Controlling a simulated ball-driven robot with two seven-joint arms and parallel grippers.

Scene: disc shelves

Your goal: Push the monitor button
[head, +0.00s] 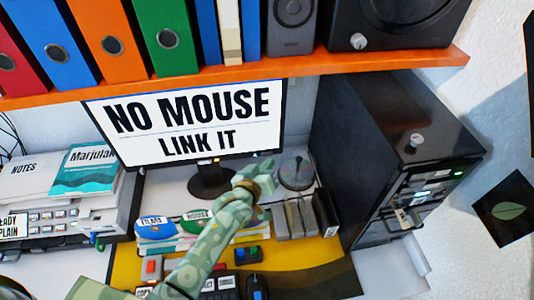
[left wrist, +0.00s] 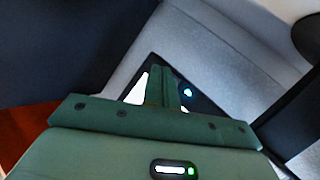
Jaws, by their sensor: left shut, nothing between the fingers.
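The monitor (head: 190,122) stands under the orange shelf, its lit screen reading "NO MOUSE LINK IT". My left gripper (head: 262,169) is shut and empty, just in front of and below the screen's lower right corner. In the left wrist view its green fingers (left wrist: 165,88) are closed together and point at a dark surface with a bright white patch. A small blue-white light (left wrist: 187,92) shows on that surface just right of the fingertips. I cannot tell if the fingers touch it. The monitor button is not clearly visible in the head view. My right gripper is not in view.
A black computer tower (head: 375,150) stands to the right of the monitor. The orange shelf (head: 300,67) with binders runs above it. Papers and books (head: 85,175) lie at left. Grey upright holders (head: 295,218) and a mouse (head: 257,288) lie near my arm.

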